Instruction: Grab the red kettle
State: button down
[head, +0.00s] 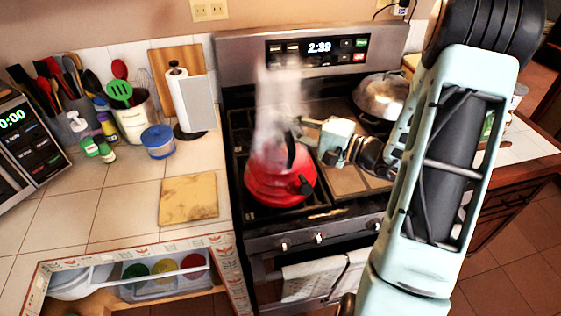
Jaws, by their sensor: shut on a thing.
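The red kettle (281,182) sits on the left front part of the stove top, with steam rising from its top. Its black handle stands up over the lid, and a dark spout end points to the lower right. My gripper (296,139) reaches in from the right, with its fingers at the kettle's handle. The gripper is shut on the handle, though steam partly blurs the fingertips. The kettle looks upright, and its base appears at the level of the burner grate; I cannot tell if it is lifted.
A metal pan with a lid (381,95) stands at the back right of the stove (250,235).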

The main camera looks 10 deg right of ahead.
jog(key=shift+r, duration=0.2)
jog(key=shift+w+r, duration=0.1)
jog(key=shift+r, duration=0.1)
